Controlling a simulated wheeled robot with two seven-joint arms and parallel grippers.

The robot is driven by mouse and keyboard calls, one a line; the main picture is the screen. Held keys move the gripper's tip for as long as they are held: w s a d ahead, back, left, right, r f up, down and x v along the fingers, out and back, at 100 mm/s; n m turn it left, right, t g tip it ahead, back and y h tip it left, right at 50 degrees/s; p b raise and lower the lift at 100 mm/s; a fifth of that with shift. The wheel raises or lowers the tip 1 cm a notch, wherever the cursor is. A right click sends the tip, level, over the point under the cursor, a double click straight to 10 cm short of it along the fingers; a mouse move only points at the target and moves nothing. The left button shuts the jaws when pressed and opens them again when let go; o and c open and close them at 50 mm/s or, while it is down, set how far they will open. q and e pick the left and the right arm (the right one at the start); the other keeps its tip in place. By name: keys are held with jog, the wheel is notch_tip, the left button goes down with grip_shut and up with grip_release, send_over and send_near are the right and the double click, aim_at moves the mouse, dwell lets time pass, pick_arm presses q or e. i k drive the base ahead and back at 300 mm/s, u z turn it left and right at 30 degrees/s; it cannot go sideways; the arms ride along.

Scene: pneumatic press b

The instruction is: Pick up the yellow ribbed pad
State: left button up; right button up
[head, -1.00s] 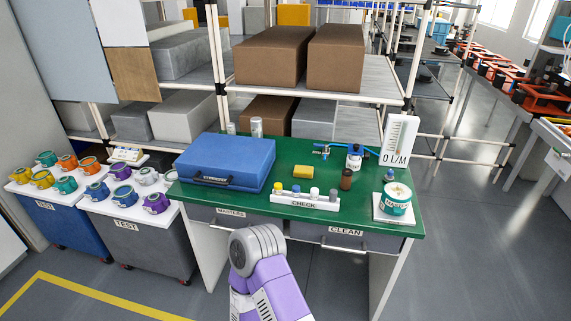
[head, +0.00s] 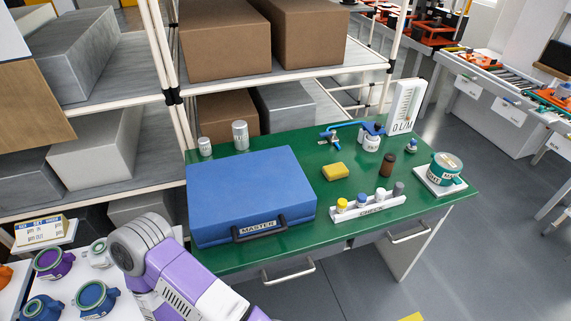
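The yellow pad (head: 335,172) lies flat on the green bench top (head: 300,167), right of the blue case and behind the white rack of small bottles. Its ribs are too small to make out. A purple and grey arm link of mine (head: 170,262) shows at the lower left, in front of the bench and well apart from the pad. Neither of my grippers is in view. Nothing touches or covers the pad.
The blue case (head: 250,190) fills the bench's left part. The white rack (head: 368,207) stands before the pad, a brown bottle (head: 386,164) to its right. A white bottle with blue tubing (head: 371,137) stands behind. Two cans (head: 240,135) stand behind the case.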

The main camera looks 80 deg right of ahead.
aim_at(337, 170)
jog(key=i, duration=0.5)
jog(key=z, duration=2.9)
